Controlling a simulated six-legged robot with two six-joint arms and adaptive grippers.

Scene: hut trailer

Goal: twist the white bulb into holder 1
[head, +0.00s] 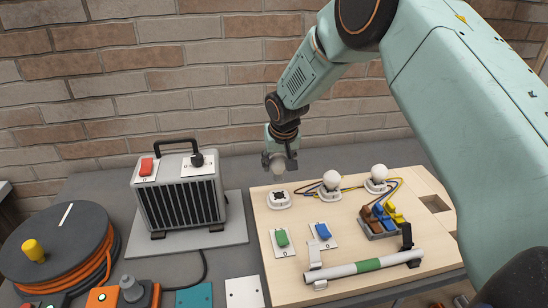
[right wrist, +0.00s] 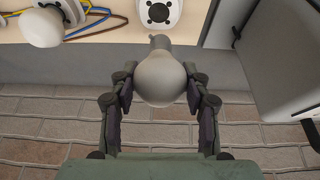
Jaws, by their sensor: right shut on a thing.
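My right gripper (head: 280,158) is shut on a white bulb (right wrist: 160,80). In the right wrist view the bulb sits between the two fingers, with its narrow base pointing away from my palm. In the head view the bulb (head: 278,170) hangs just above an empty round white holder (head: 279,200) at the wooden board's back left corner. A gap shows between bulb and holder. The holder also shows at the top of the right wrist view (right wrist: 156,13). No number can be read on it. My left gripper is not in view.
Two more holders with white bulbs (head: 331,180) (head: 379,173) stand to the right on the board (head: 350,240), with wires beside them. Green (head: 282,238) and blue (head: 323,231) switches lie in front. A grey heater-like box (head: 181,192) stands close left. A brick wall (head: 225,105) rises behind.

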